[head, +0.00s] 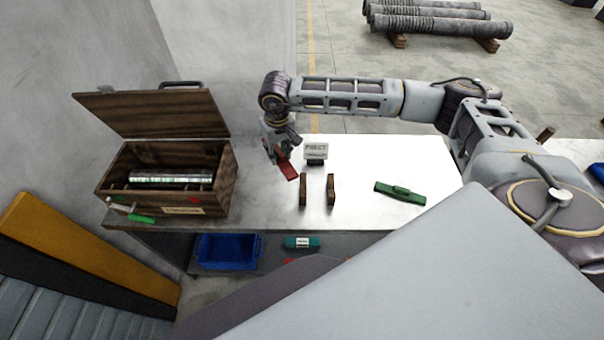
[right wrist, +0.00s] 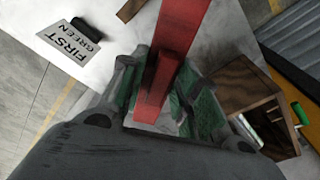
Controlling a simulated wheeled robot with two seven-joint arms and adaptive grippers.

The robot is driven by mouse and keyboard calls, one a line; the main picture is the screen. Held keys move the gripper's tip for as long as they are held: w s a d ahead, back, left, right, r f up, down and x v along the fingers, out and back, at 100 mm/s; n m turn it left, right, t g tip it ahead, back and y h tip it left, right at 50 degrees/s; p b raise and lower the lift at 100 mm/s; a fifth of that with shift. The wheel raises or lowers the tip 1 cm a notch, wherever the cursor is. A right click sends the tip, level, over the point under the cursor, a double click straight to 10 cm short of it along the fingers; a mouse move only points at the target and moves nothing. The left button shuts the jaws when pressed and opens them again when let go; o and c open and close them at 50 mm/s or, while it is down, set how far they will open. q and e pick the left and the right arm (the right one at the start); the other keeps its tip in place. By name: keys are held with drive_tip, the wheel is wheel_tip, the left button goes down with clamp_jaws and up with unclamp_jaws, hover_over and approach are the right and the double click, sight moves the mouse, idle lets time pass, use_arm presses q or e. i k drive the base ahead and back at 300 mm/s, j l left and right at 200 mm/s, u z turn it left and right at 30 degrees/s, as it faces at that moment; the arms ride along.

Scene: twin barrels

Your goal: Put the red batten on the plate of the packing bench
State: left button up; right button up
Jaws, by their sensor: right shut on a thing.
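The red batten (head: 288,168) is in my right gripper (head: 280,142), which is shut on it above the bench top (head: 260,205). The batten hangs tilted, left of the two brown wooden uprights (head: 303,190). In the right wrist view the red batten (right wrist: 170,65) runs between the green-padded fingers of my right gripper (right wrist: 165,105). A green batten (head: 400,192) lies on the right part of the bench top. I cannot make out a separate plate edge. My left gripper is not in view.
A small sign (head: 316,152) stands behind the uprights; in the right wrist view the sign (right wrist: 70,45) reads "FIRST GREEN". An open wooden box (head: 165,205) holding a metal cylinder (head: 170,177) stands at the left. A blue crate (head: 227,252) sits below.

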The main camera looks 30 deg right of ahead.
sight(440, 194)
drive_tip(key=l+z, duration=0.15)
drive_tip(key=z, duration=0.15)
drive_tip(key=i+l+z, duration=0.1)
drive_tip(key=z, duration=0.2)
drive_tip(key=i+z, duration=0.1)
drive_tip(key=z, duration=0.25)
drive_tip(key=i+z, duration=0.1)
drive_tip(key=z, duration=0.25)
drive_tip(key=i+z, duration=0.1)
drive_tip(key=z, duration=0.25)
